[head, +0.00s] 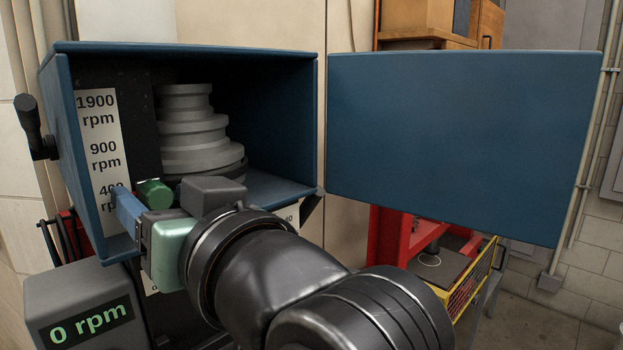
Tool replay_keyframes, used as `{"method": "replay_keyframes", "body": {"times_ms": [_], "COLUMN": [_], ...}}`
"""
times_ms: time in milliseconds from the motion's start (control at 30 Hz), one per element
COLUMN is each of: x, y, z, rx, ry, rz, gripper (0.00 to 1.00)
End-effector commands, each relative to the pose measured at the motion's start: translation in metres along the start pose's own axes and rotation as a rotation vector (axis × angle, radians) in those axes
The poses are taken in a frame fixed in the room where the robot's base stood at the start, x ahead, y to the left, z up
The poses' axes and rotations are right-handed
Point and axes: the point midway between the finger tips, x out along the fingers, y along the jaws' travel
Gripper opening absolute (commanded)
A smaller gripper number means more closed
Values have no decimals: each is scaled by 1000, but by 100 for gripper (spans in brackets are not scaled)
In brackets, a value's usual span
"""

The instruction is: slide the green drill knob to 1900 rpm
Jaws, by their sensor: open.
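The green knob (154,194) is a short cylinder low inside the blue drill housing (190,48), beside the 400 rpm mark. The speed label (104,165) on the left inner wall reads 1900 rpm at top, 900 rpm in the middle and 400 rpm at the bottom, partly covered. My gripper (138,203) is open at the housing's lower front, right at the knob. Its blue finger shows left of the knob; the other finger is hidden behind the wrist, so I cannot tell whether it touches the knob. The display (88,323) reads 0 rpm.
A grey stepped pulley (190,130) stands right of the knob inside the housing. The blue door (455,140) is swung open to the right. A black crank handle (32,125) sticks out on the left. A red and yellow machine frame (465,280) stands behind.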

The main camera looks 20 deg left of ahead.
Motion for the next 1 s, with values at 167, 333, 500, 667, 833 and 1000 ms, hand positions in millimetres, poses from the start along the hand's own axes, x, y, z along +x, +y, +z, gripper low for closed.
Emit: {"method": "replay_keyframes", "body": {"times_ms": [167,333,500,667,833,1000], "x": [1,0,0,0,0,0], "y": [0,0,0,0,0,0], "z": [0,0,0,0,0,0], "rx": [0,0,0,0,0,0], "ry": [0,0,0,0,0,1], "rz": [0,0,0,0,0,0], "gripper": [62,42,11,0,0,0]}}
